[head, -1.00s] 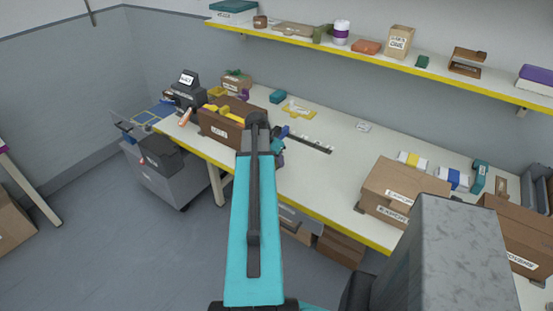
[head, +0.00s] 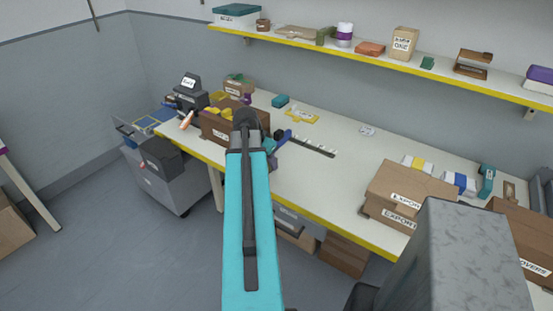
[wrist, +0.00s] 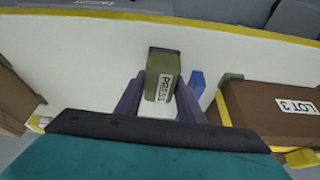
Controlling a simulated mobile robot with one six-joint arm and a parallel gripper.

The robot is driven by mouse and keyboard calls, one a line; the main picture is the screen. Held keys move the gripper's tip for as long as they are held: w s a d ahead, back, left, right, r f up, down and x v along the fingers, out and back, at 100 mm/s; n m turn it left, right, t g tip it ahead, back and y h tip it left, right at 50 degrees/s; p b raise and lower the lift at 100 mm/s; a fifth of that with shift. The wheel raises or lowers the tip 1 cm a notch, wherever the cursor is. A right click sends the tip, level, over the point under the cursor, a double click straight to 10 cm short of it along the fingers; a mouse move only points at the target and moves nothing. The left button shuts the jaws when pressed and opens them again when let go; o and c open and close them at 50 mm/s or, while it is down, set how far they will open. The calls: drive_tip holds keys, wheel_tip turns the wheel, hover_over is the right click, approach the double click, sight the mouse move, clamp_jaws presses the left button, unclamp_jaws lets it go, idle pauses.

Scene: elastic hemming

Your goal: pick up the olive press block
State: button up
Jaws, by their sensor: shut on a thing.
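The olive press block (wrist: 161,70) shows in the wrist view, upright in the picture, with a white PRESS label on its face. My gripper (wrist: 159,92) has its two purple-grey fingers on either side of the block and is shut on it. Behind the block is the white bench top (wrist: 90,62); I cannot tell whether the block is touching it. In the head view my own arm hides the block and most of the gripper.
A brown LOT 3 box (wrist: 275,108) stands right of the gripper in the wrist view, with a blue piece (wrist: 197,82) between them. Another brown box (wrist: 15,98) is at left.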

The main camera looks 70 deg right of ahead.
drive_tip(key=w+a+r+b, duration=0.1)
drive_tip(key=w+a, duration=0.3)
drive_tip(key=a, duration=0.5)
drive_tip(key=shift+a+b, duration=0.4)
drive_tip(key=shift+b, duration=0.35)
